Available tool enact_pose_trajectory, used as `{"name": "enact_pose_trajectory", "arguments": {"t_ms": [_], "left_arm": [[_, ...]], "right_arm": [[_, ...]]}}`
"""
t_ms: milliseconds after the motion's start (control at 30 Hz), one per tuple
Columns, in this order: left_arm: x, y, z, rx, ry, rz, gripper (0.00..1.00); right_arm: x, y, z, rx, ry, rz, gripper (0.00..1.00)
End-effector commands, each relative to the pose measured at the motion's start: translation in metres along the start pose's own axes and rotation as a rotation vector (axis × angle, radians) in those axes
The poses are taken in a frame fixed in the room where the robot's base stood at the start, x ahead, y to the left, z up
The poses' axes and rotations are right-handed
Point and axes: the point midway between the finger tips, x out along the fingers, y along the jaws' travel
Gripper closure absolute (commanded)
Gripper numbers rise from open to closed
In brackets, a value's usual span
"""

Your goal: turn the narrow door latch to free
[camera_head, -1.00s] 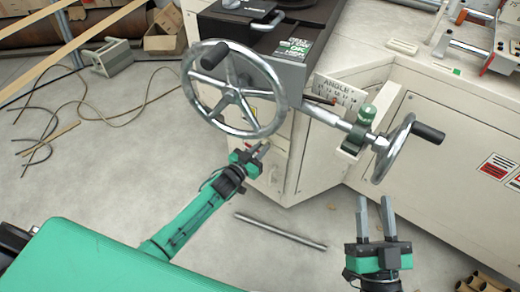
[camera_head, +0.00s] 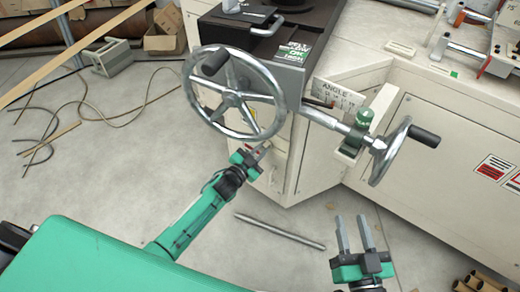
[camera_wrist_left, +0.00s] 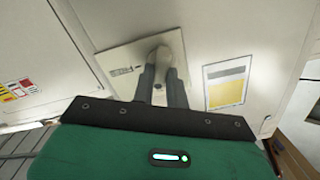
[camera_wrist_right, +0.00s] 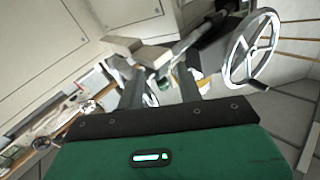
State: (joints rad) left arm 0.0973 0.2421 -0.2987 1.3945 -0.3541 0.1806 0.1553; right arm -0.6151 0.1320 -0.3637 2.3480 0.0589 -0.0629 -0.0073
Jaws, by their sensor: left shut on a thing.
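The narrow door (camera_head: 273,160) is on the cream cabinet's end face, below the large handwheel. My left gripper (camera_head: 263,149) reaches up to it from the lower left. In the left wrist view, the left fingers (camera_wrist_left: 163,72) are shut on the latch (camera_wrist_left: 163,54), a small grey piece on a pale square plate (camera_wrist_left: 118,62). The fingers hide most of the latch, so its angle is hard to tell. My right gripper (camera_head: 355,235) is open and empty, in the air in front of the cabinet. Its parted fingers also show in the right wrist view (camera_wrist_right: 160,88).
A large spoked handwheel (camera_head: 233,98) stands just above my left gripper. A smaller handwheel (camera_head: 390,150) on a shaft is above my right gripper. A metal bar (camera_head: 280,231) lies on the floor. Cables (camera_head: 85,115) lie at the left, and cardboard tubes (camera_head: 478,283) at the lower right.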

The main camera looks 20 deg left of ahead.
Motion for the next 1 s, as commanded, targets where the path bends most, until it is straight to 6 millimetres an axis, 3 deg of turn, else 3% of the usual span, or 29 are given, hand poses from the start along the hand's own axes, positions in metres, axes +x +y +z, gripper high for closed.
{"name": "enact_pose_trajectory", "arguments": {"t_ms": [200,467,667,1000], "left_arm": [[-0.001,0.001,0.001,0.206,-0.002,0.0,1.0],[-0.001,0.003,0.002,0.453,-0.001,0.001,1.0],[-0.001,0.004,0.003,0.643,-0.001,0.001,1.0],[-0.001,0.005,0.004,0.929,-0.001,0.001,1.0]], "right_arm": [[-0.004,-0.002,0.011,0.008,-0.058,-0.002,0.64],[-0.003,-0.002,0.01,0.006,-0.049,-0.002,0.64],[0.0,0.0,0.0,-0.002,0.008,-0.001,0.64],[0.008,0.007,-0.037,-0.029,0.198,0.003,0.64]]}}
